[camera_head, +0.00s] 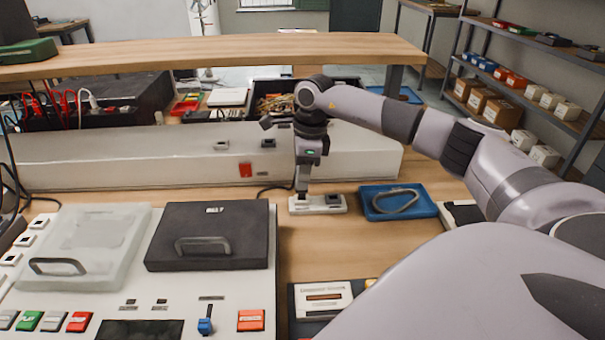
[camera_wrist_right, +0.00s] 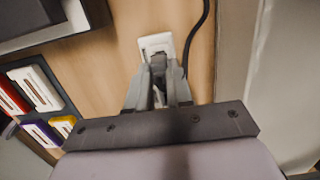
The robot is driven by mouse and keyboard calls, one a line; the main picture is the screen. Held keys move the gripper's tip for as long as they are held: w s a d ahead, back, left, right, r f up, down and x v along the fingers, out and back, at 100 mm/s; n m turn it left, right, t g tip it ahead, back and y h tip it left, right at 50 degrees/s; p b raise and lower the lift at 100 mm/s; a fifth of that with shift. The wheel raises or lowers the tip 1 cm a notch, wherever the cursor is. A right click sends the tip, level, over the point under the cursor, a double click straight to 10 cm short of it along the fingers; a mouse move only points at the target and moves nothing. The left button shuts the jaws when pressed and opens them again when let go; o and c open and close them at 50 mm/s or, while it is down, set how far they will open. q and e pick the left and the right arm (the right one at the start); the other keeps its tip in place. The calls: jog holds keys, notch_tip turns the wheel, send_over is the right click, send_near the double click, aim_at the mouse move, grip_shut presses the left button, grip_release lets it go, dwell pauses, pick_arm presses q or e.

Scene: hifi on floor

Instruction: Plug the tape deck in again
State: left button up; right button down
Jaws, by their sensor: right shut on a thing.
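The tape deck (camera_head: 215,310) stands on the bench at left, with a clear lid and a dark lid on its pale top. A small white socket strip (camera_head: 318,211) lies on the bench to its right. My right gripper (camera_head: 303,196) points down over the strip's left part. In the wrist view my right gripper (camera_wrist_right: 159,70) is shut on a small dark plug (camera_wrist_right: 158,60), right at the white strip (camera_wrist_right: 155,42). The fingers hide most of the plug, and I cannot tell whether it is seated. A black cable (camera_wrist_right: 190,45) runs beside the fingers. My left gripper is not in view.
A blue tray (camera_head: 398,212) with a grey loop lies right of the strip. A long pale housing (camera_head: 100,160) runs behind, under a wooden shelf (camera_head: 220,50). Cassettes (camera_head: 325,297) lie at front centre. Bare bench shows between deck and strip.

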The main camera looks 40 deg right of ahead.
jog(key=shift+f+b, duration=0.35)
jog(key=shift+f, duration=0.4)
dwell(0.5)
jog(key=shift+f, duration=0.2)
dwell(1.9)
jog(key=c, duration=0.9)
grip_release()
jog(key=shift+c, duration=0.2)
jog(key=shift+r, duration=0.1)
